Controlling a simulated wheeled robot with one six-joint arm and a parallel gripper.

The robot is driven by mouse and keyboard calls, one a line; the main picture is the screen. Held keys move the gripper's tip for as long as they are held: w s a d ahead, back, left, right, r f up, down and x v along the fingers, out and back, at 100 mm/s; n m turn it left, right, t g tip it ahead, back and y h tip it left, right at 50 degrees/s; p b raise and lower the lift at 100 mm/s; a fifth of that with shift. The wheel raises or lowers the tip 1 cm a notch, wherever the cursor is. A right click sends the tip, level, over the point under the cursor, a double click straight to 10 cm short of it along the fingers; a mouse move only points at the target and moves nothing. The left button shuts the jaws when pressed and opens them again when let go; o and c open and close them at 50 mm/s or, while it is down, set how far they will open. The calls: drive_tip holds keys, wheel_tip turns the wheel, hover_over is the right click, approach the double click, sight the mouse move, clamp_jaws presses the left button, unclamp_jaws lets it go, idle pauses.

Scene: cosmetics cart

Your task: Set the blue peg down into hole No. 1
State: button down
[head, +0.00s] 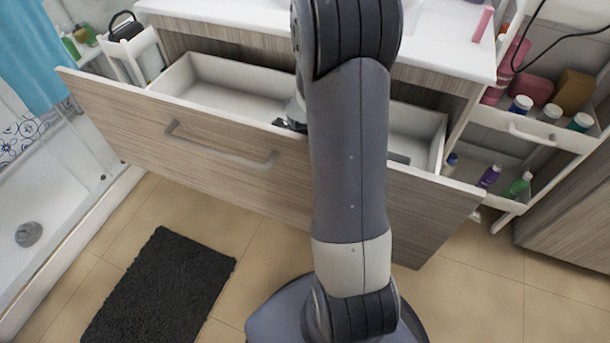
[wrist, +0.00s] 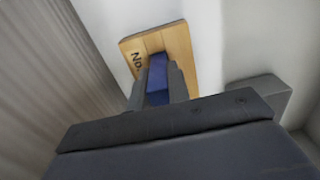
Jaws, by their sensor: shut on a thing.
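In the wrist view the blue peg (wrist: 157,72) is between the two grey fingers of my gripper (wrist: 159,86), which is shut on it. Behind the peg is a light wooden board (wrist: 180,40) with dark printing that reads "No."; the rest of the label is covered. The hole is hidden behind the peg and fingers, and I cannot tell whether the peg's end is inside it. In the head view my arm hides the peg, the board and most of my gripper; a dark part of the gripper shows inside the open drawer (head: 185,82).
A grey block (wrist: 262,97) stands right of the board in the wrist view. The drawer's wooden front (head: 130,108) and white walls surround the work area. A cart (head: 560,135) with bottles stands at the right. A dark mat (head: 160,285) lies on the floor.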

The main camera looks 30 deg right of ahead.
drive_tip(key=shift+f, duration=0.75)
drive_tip(key=shift+f, duration=0.15)
drive_tip(key=c, duration=1.3)
unclamp_jaws()
drive_tip(key=shift+c, duration=0.2)
wheel_tip(320, 180, up, 12)
drive_tip(key=p, duration=0.2)
drive_tip(key=shift+r+p, duration=0.2)
drive_tip(key=shift+p, duration=0.2)
